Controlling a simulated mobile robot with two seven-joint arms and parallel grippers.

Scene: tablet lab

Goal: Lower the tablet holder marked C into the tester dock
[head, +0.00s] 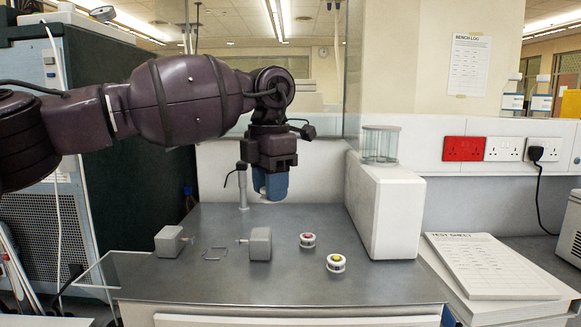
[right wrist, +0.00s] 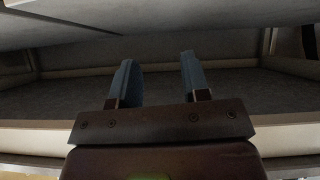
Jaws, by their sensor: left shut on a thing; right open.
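My left gripper (head: 271,185) points down over the back middle of the grey bench, its blue fingers shut. They hide nearly all of what they hold, and no letter C can be read. My right gripper (right wrist: 157,82) is open and empty.
A white box (head: 390,205) with a clear cylinder (head: 380,145) on top stands right of the holders. A thin grey post (head: 242,187) rises just left of my left gripper. A test sheet (head: 490,265) lies at right. My right gripper faces a dark recess under a ledge.

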